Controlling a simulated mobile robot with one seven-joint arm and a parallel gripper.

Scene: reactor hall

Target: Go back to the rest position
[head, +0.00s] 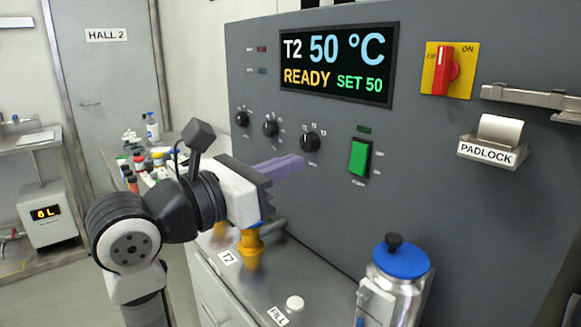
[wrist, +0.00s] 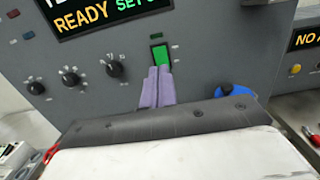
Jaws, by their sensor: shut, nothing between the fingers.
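My gripper (head: 300,161) has purple fingers, shut together with nothing between them. In the head view it is in front of the grey control panel (head: 262,100), left of the green switch (head: 359,157). In the wrist view the shut fingers (wrist: 158,72) point at the panel, and their tips appear just below the green switch (wrist: 160,55). Whether they touch the panel cannot be told. The display (head: 336,64) reads T2 50 °C, READY, SET 50.
A metal vessel with a blue lid (head: 401,258) stands at the bench's front right. A yellow fitting (head: 251,243) is below my gripper. Black knobs (head: 271,127), a red rotary switch (head: 447,70) and a padlock holder (head: 494,142) are on the panel. Bottles (head: 152,128) stand behind my arm.

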